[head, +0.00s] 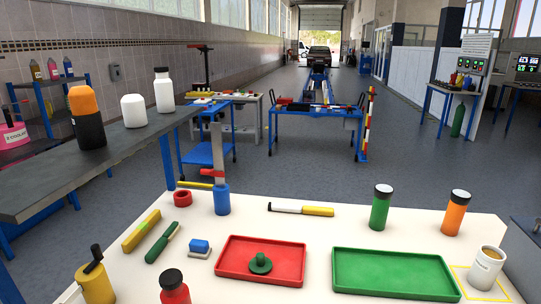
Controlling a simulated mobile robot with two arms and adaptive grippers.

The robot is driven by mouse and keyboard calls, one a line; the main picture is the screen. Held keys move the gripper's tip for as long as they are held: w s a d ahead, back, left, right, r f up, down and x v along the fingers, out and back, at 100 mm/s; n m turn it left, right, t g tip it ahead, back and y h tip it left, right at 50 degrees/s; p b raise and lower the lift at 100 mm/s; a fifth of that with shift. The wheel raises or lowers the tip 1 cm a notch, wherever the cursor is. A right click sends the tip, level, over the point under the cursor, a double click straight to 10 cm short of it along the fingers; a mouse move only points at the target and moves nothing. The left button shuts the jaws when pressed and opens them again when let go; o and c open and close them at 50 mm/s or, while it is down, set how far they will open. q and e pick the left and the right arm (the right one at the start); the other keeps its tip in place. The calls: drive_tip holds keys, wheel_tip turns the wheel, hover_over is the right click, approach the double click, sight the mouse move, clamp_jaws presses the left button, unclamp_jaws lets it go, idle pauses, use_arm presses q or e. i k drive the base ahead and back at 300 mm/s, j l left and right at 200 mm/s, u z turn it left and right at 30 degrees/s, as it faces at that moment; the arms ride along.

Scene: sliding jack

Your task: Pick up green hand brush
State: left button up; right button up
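A long dark green piece, which looks like the green hand brush (163,243), lies flat and slanted on the left part of the white table (315,225). A yellow bar-shaped piece (141,230) lies roughly parallel to it on its left. A small blue and white block (200,248) lies just to its right. Neither of my grippers shows in the head view. Nothing is seen touching the green brush.
A red tray (232,268) holding a round green piece (260,264) and an empty green tray (392,275) lie to the right. A yellow can (95,283) and a red bottle (173,290) stand in front. A grey shelf (50,182) with bottles is at left.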

sight(172, 230)
drive_tip(key=j+u, duration=0.2)
drive_tip(key=u, duration=0.25)
drive_tip(key=i+j+u, duration=0.1)
drive_tip(key=u, duration=0.3)
